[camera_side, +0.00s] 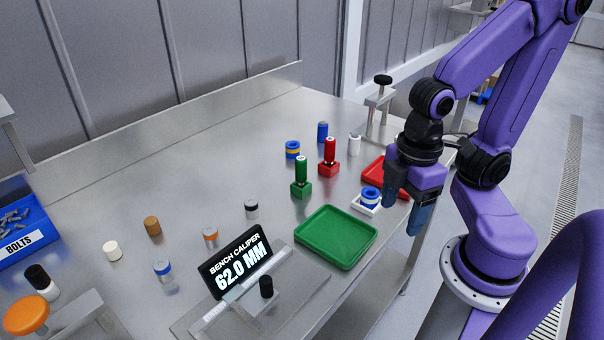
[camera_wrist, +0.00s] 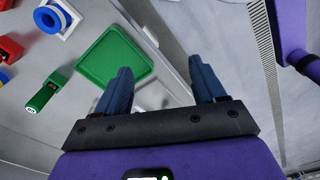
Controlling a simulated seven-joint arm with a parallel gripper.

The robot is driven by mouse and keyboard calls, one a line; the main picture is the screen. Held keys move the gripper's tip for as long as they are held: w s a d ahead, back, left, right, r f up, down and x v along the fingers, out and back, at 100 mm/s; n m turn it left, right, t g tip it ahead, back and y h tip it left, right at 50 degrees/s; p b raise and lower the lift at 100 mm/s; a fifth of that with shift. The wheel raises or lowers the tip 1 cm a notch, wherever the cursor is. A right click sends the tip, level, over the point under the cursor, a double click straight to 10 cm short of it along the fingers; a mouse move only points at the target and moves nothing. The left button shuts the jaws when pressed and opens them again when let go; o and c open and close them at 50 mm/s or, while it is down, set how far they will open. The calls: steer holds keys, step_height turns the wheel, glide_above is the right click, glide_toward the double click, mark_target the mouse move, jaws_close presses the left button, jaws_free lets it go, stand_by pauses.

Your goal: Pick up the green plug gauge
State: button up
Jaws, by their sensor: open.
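The green plug gauge (camera_side: 301,173) stands upright in a green block base on the steel bench, left of the red plug gauge (camera_side: 329,154). In the wrist view the green plug gauge (camera_wrist: 44,95) shows at the left, beside the green tray. My gripper (camera_side: 408,215) is open and empty, with its blue fingers pointing down near the right edge of the bench. The green plug gauge is well to the left of my gripper. In the wrist view my gripper's fingers (camera_wrist: 162,82) are spread apart with nothing between them.
A green tray (camera_side: 337,236) lies at the front, and a red tray (camera_side: 378,172) behind it. A blue ring on a white base (camera_side: 369,197) sits between them. A caliper display (camera_side: 235,262), several small cylinders and a blue bolts bin (camera_side: 24,237) stand left.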

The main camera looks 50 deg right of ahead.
steer(key=shift+c, duration=0.8)
